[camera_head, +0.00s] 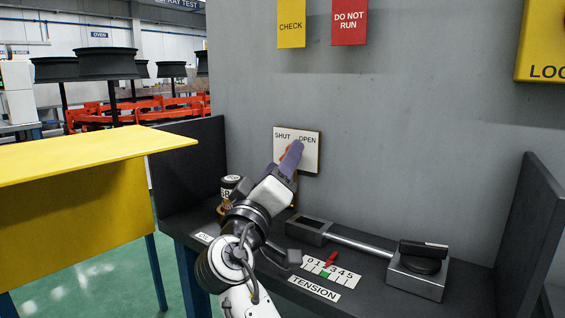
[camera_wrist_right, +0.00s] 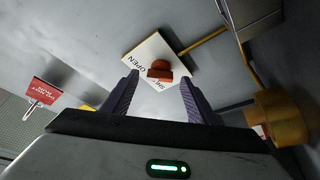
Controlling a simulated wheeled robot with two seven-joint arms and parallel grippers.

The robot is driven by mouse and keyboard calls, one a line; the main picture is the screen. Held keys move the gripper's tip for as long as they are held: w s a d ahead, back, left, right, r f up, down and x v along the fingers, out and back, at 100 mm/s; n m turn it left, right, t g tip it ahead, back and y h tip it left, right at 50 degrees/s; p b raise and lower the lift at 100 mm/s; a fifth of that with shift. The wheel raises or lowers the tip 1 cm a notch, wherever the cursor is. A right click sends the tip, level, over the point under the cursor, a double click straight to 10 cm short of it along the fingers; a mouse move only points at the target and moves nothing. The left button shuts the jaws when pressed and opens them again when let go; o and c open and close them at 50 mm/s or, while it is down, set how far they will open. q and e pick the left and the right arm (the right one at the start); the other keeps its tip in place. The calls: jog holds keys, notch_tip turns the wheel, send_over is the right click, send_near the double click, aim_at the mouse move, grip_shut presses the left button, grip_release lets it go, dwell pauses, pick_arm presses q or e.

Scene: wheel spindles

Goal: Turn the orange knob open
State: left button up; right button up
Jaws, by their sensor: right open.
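The orange knob (camera_wrist_right: 159,72) sits on a white plate (camera_wrist_right: 150,50) marked SHUT and OPEN, fixed to the grey wall. In the head view the plate (camera_head: 311,160) shows, and my right gripper (camera_head: 291,156) hides most of the knob. In the wrist view my right gripper (camera_wrist_right: 159,80) is open, with its two purple fingers apart. The knob appears between and beyond the fingertips, and I cannot tell whether they touch it. My left gripper is not in view.
A grey bench holds a TENSION scale (camera_head: 332,272) with a red pointer, and a rod-and-block fixture (camera_head: 418,270). A yellow table (camera_head: 80,160) is at left. CHECK and DO NOT RUN signs hang above.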

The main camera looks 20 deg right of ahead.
jog(key=v, duration=0.7)
